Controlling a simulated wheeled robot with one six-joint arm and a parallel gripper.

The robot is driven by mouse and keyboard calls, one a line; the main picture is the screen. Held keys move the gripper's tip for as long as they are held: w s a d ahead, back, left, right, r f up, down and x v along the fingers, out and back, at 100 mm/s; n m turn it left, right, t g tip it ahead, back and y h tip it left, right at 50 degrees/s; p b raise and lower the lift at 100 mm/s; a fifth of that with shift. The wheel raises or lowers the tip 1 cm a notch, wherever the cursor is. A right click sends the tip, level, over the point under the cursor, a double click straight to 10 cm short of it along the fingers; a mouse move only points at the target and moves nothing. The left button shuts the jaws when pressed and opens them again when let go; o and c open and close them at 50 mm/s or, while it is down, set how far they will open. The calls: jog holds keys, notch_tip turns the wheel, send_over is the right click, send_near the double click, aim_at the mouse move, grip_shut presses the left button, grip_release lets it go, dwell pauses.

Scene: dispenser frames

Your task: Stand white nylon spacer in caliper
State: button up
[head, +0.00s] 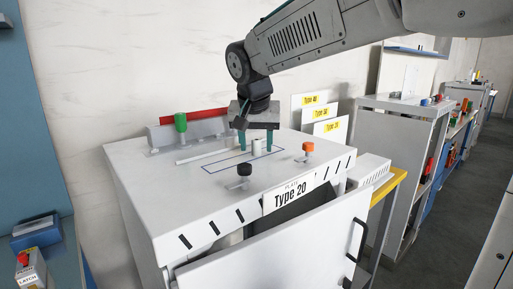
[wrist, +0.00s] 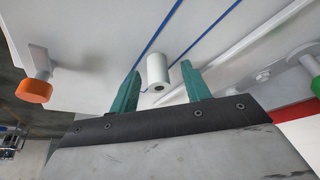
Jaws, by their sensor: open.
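The white nylon spacer (head: 257,148) stands upright on the white cabinet top, at the blue outline. In the wrist view the spacer (wrist: 158,70) is a short white cylinder with a dark hole in its near end. My gripper (head: 256,148) is open, pointing down over the cabinet top. I cannot clearly make out a caliper; a long pale bar (head: 203,155) lies left of the spacer.
A green knob (head: 180,122) stands at the back left by a grey block. An orange knob (head: 308,147) is at the right and a black knob (head: 244,169) at the front. A "Type 20" sign (head: 290,195) hangs at the front edge, above an open white door (head: 280,260).

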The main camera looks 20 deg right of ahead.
grip_shut()
